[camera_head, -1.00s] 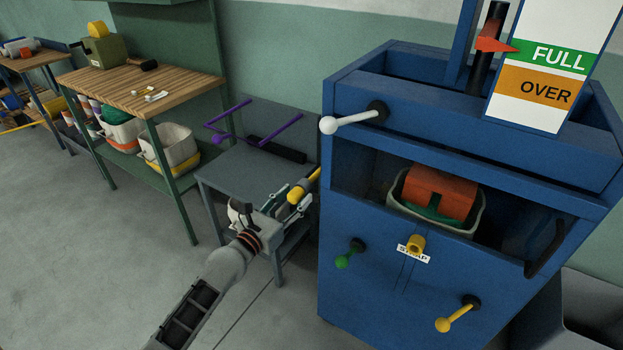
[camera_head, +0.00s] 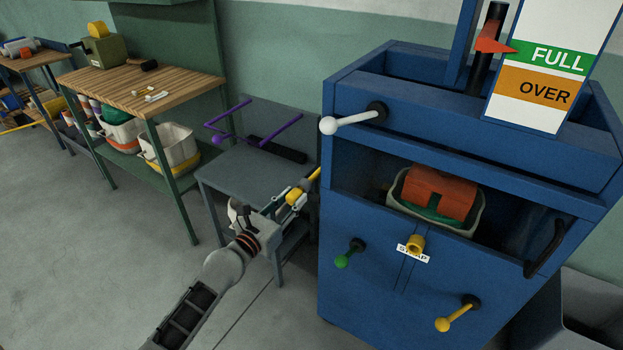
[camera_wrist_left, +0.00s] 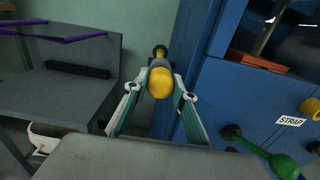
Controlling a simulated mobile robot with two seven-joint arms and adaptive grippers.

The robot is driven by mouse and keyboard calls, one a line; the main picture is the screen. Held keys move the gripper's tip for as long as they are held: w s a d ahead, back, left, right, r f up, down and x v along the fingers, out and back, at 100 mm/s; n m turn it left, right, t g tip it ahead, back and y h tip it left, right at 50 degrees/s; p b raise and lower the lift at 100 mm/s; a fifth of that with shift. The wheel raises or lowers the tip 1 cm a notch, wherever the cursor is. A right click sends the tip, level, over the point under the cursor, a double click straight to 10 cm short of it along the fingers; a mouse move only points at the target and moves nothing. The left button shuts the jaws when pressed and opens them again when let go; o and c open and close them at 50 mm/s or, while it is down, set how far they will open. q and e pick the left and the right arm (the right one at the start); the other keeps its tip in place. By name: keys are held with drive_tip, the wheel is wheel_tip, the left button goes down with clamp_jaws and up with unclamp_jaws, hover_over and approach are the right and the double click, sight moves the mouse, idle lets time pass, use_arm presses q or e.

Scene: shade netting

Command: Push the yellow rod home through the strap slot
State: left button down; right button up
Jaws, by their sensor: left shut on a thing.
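The yellow rod (camera_head: 312,176) sticks out beside the left side of the blue press, near its front edge. My left gripper (camera_head: 293,196) is shut on the rod's near end. In the left wrist view, the rod's rounded yellow end (camera_wrist_left: 160,83) sits between the two fingertips, with a dark collar behind it. The rod's far end is hidden, and I cannot tell how deep it reaches. A STRAP label (camera_head: 413,254) is on the press front, below a short yellow tube (camera_head: 415,242). My right gripper is not in view.
The blue press (camera_head: 345,290) carries a white-knobbed lever (camera_head: 347,122), a green-knobbed lever (camera_head: 349,254) and a yellow-knobbed lever (camera_head: 457,314). A grey stand (camera_head: 234,177) with a purple bent bar (camera_head: 277,133) is close behind my gripper. The floor at left is clear.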

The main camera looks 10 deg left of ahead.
use_arm(q)
drive_tip(key=shift+s+a, duration=0.15)
drive_tip(key=shift+s, duration=0.15)
drive_tip(key=shift+s, duration=0.1)
